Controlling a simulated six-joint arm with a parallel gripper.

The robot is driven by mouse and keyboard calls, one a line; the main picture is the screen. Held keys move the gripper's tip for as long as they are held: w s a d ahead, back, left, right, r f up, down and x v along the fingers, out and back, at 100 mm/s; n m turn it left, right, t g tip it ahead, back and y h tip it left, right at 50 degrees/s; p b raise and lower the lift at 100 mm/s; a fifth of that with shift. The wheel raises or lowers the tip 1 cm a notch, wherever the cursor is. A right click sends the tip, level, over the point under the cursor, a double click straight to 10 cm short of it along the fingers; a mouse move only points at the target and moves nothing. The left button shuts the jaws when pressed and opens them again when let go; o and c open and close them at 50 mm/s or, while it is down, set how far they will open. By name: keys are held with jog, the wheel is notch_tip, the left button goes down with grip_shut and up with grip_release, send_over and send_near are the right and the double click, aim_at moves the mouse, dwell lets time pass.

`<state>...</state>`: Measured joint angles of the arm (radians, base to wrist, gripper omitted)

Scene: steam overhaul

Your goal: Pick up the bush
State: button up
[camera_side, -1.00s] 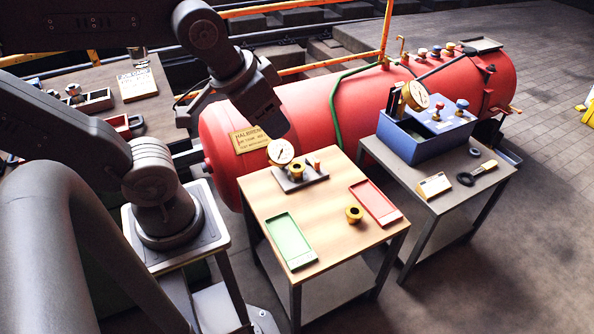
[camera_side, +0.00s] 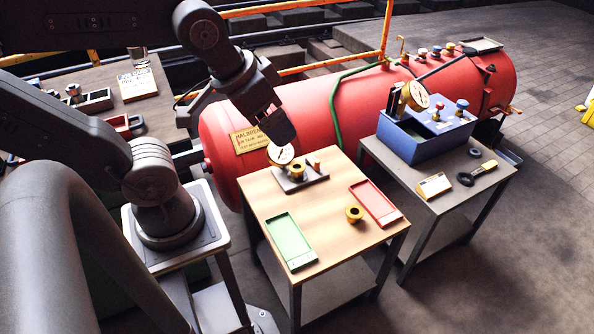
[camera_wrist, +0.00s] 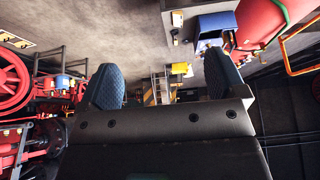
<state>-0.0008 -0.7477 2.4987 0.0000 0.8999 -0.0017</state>
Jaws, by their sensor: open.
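Another brass piece (camera_side: 297,172) stands on a dark grey block (camera_side: 302,180) at the table's far side, by a round white gauge (camera_side: 281,155). My gripper (camera_side: 280,133) is in the air above the table's far left, overlapping the gauge's top in the side view and well apart from the lone bush. In the wrist view my gripper (camera_wrist: 165,82) has its fingers wide apart with nothing between them. I cannot make out the bush there.
A red boiler (camera_side: 345,105) lies behind the tables. To the right, a grey bench (camera_side: 462,190) bears a blue box (camera_side: 425,140) with a gauge, a small sign and a dark-and-yellow tool. Both trays look empty.

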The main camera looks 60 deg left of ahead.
jog(key=w+a+n+g, duration=0.1)
jog(key=w+a+n, duration=0.3)
jog(key=w, duration=0.4)
jog(key=n+g, duration=0.5)
jog(key=n, duration=1)
send_over(297, 169)
notch_tip(297, 169, down, 33)
jog(key=f, duration=0.8)
jog(key=shift+a+f, duration=0.2)
jog(key=shift+a, duration=0.1)
jog(key=f, duration=0.4)
jog(key=shift+d+f, duration=0.25)
jog(key=shift+d, duration=0.1)
jog(key=shift+f, duration=0.55)
